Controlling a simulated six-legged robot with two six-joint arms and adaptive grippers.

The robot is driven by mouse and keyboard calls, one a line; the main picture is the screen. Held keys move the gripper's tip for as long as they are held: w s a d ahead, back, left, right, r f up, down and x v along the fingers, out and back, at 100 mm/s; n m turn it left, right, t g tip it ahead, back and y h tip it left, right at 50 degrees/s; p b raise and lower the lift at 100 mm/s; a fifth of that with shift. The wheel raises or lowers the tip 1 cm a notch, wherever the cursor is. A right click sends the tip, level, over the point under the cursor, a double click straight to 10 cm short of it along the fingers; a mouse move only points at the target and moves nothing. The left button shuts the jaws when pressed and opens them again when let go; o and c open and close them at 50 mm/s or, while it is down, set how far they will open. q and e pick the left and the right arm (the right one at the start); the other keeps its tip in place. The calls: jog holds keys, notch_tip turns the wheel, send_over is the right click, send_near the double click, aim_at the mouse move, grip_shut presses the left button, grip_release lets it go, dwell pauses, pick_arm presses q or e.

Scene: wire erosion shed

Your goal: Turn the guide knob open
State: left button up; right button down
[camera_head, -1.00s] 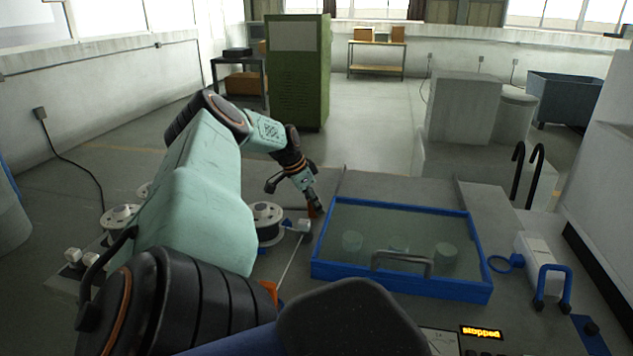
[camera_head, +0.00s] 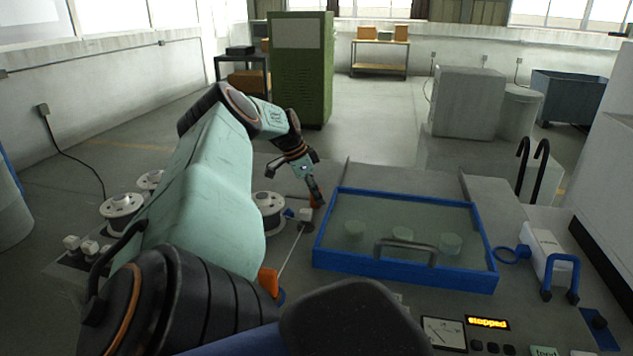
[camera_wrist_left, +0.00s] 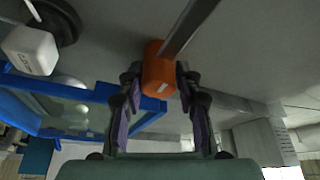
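The guide knob, an orange cylinder with a pale mark (camera_wrist_left: 158,72), sits between the two fingers of my left gripper (camera_wrist_left: 157,85) in the left wrist view. The fingertips stand on either side of it, with what looks like a narrow gap. A grey bar runs past the knob's upper right. In the head view my left gripper (camera_head: 311,184) points down beside the far left corner of the blue-framed tank; the orange knob (camera_head: 316,201) is mostly hidden at its fingertips. My right gripper is not in view.
The blue-framed tank (camera_head: 490,273) with a grey handle stands just right of the gripper. A white labelled block (camera_wrist_left: 30,50) is close by in the wrist view. White spools (camera_head: 122,206) lie to the left. A panel display (camera_head: 487,323) reads "stopped".

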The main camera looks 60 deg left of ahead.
pick_arm(q)
jog(key=shift+o, duration=0.5)
jog(key=shift+s+r, duration=0.1)
jog(key=shift+r, duration=5)
jog(key=shift+d, duration=0.1)
